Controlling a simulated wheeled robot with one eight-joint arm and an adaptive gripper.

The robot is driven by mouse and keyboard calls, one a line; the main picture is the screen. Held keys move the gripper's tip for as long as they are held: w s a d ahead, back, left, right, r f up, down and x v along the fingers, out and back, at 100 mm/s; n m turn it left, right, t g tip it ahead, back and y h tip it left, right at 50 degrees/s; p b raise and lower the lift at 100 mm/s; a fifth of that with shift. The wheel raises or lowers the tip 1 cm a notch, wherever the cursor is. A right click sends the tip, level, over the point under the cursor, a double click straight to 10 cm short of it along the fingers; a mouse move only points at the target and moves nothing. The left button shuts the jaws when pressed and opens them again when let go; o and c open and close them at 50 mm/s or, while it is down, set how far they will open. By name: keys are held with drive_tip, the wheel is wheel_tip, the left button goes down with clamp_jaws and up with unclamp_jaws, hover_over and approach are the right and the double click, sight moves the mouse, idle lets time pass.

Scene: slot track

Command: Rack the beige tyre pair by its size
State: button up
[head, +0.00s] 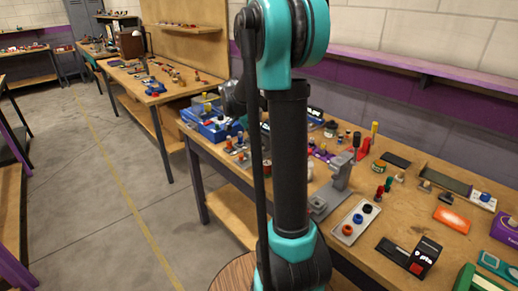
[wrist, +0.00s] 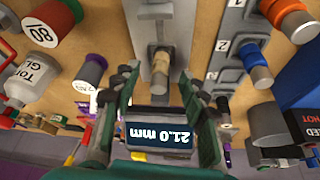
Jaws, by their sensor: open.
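The beige tyre pair (wrist: 162,62) is in the wrist view, at a grey upright fixture (wrist: 152,20) near the top centre. My gripper (wrist: 159,78) is open, with one finger on each side of the pair and visible gaps between. A display reading 21.0 mm (wrist: 160,135), upside down in the picture, lies between the finger bases. In the head view my arm hides my gripper and the beige pair cannot be made out.
In the wrist view, a purple-topped piece (wrist: 92,70) and a white bottle (wrist: 32,80) stand left, and a dark blue box (wrist: 300,95) stands right. In the head view, the bench holds a blue bin (head: 218,130), a grey stand (head: 334,188) and an orange box (head: 452,219).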

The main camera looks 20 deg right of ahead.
drive_tip(key=shift+x, duration=1.25)
drive_tip(key=shift+c, duration=0.6)
clamp_jaws()
